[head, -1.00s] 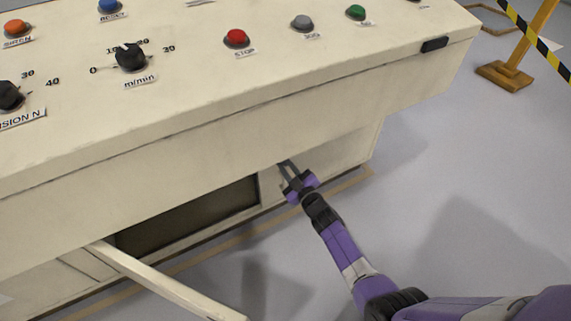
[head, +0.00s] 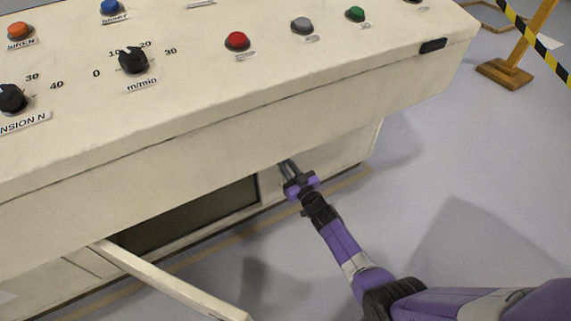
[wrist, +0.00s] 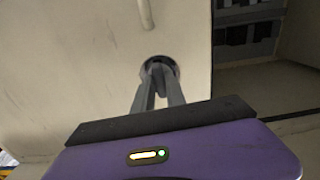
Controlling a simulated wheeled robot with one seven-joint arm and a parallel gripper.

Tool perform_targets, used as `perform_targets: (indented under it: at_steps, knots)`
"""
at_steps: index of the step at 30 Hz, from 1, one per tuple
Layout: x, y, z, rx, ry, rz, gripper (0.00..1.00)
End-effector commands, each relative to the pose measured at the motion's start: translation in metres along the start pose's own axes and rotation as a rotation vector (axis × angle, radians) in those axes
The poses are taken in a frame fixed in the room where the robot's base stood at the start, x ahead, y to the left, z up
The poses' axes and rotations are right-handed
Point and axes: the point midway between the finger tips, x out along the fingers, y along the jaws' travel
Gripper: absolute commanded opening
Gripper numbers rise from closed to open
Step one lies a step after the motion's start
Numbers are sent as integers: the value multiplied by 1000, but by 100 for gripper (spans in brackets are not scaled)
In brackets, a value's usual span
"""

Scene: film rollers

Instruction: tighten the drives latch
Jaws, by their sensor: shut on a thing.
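The drives latch is a small round fitting with a dark rim (wrist: 176,66) on a cream panel (wrist: 90,60) in the wrist view. My gripper (wrist: 160,72) has its two grey fingertips together at the middle of this fitting, shut on it. The fingers cover most of the latch, so its turn angle cannot be told. In the head view my gripper (head: 286,167) reaches under the overhanging console to the right part of the cabinet front, and the latch is too hidden there to make out.
The console top (head: 200,95) with knobs and coloured buttons overhangs the cabinet. A cream door (head: 165,280) stands swung out at lower left, beside a dark opening (head: 190,220). A pale bar handle (wrist: 146,14) is above the latch.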

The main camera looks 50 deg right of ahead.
Motion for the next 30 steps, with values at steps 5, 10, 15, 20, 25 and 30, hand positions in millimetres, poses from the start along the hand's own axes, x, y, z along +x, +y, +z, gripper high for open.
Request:
perform_targets:
  at_steps: [5,10,15,20,25,30]
  knots:
    - [0,-1,1,2,-1,-1,0]
    - [0,-1,1,1,-1,-1,0]
    - [0,0,0,1,-1,-1,36]
    - [0,0,0,1,0,0,36]
    - [-5,0,0,1,-2,0,36]
    - [-28,0,-2,1,-4,0,36]
